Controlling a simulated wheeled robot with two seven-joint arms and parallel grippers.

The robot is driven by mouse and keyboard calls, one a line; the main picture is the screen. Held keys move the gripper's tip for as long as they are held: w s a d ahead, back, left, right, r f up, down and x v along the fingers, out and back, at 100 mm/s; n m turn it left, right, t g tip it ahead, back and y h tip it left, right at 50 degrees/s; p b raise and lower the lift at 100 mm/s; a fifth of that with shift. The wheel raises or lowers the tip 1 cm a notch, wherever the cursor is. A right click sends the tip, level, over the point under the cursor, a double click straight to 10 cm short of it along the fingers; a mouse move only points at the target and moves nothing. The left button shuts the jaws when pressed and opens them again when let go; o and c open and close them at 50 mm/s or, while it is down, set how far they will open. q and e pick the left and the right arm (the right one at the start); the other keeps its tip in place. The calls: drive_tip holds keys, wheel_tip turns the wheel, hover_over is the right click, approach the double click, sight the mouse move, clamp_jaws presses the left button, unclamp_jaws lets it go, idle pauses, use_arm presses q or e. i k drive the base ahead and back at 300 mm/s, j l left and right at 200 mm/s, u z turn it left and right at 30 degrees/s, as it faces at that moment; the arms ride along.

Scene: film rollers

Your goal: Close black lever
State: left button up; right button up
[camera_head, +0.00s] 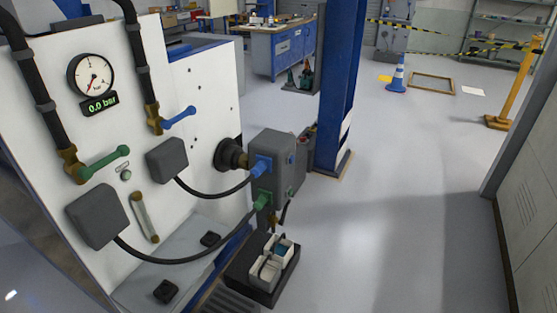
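A small black lever (285,211) sits low on the grey box unit (271,165), beside a brass fitting (271,220) and above the black tray. It slants down and to the left. It is small here, so I cannot tell exactly how it is turned. A green lever (105,163) and a blue lever (179,118) are on brass valves of the white panel. Neither of my grippers shows in the head view.
The white panel (205,100) carries a gauge (91,75) reading 0.0 bar. Black cables (180,260) run to the grey unit. A black tray (268,294) holds small pale parts. A blue column (340,90) stands behind. Floor on the right is clear, up to grey lockers (528,190).

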sight(281, 221)
drive_tip(key=i+l+u, duration=0.35)
drive_tip(key=i+l, duration=0.2)
drive_tip(key=i+l+u, duration=0.4)
drive_tip(key=i+l, duration=0.2)
drive_tip(key=l, duration=0.15)
